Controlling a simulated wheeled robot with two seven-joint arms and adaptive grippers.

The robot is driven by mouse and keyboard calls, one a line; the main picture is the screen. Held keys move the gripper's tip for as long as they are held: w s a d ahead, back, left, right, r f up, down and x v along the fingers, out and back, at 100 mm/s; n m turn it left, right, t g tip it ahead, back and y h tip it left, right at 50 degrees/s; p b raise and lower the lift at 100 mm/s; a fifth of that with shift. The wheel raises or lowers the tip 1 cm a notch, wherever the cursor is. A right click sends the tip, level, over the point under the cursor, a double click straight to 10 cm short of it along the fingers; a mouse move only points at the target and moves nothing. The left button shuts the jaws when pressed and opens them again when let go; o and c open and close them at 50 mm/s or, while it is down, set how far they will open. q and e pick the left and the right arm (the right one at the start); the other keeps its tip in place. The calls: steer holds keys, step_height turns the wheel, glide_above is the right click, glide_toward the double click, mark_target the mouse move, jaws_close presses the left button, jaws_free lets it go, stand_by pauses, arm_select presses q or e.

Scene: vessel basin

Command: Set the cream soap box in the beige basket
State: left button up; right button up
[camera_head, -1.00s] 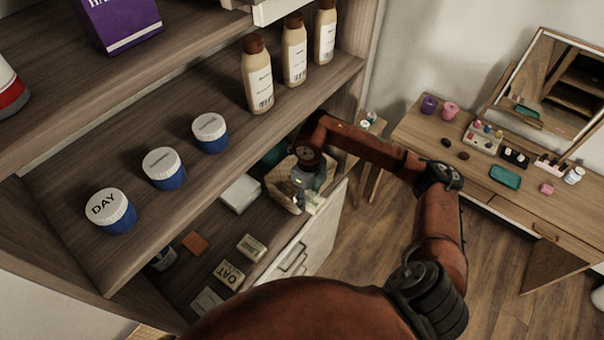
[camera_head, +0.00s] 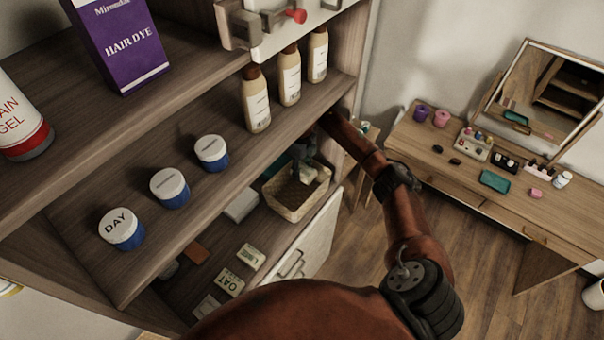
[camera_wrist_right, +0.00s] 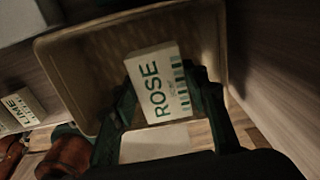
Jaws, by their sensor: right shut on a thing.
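The cream soap box (camera_head: 307,174), lettered ROSE in the right wrist view (camera_wrist_right: 158,84), is held between the fingers of my right gripper (camera_head: 304,160). The gripper is shut on it, and its dark fingers (camera_wrist_right: 166,92) press the box's two sides. The beige basket (camera_head: 284,207) stands on the lower shelf at its right end. The box is over the basket's opening, within its rim in both views. The basket wall (camera_wrist_right: 82,78) surrounds the box on the far sides in the wrist view. I cannot tell whether the box touches the basket floor. My left gripper is not in view.
Other soap boxes (camera_head: 230,283) and a pale box (camera_head: 242,205) lie left of the basket, one lettered LIME (camera_wrist_right: 22,108) in the wrist view. The shelf above holds blue jars (camera_head: 170,188) and bottles (camera_head: 257,100).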

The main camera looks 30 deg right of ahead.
mark_target(302, 175)
step_height(302, 175, down, 3)
steer(key=shift+a+f+p, duration=0.1)
steer(key=shift+p, duration=0.5)
steer(key=shift+w+f+p, duration=0.2)
steer(key=shift+f+p, duration=0.15)
steer(key=shift+f, duration=0.15)
steer(key=shift+d+f+b, duration=0.2)
steer(key=shift+f+b, duration=0.4)
steer(key=shift+b, duration=0.1)
steer(key=o, duration=1.2)
steer(key=shift+r, duration=0.15)
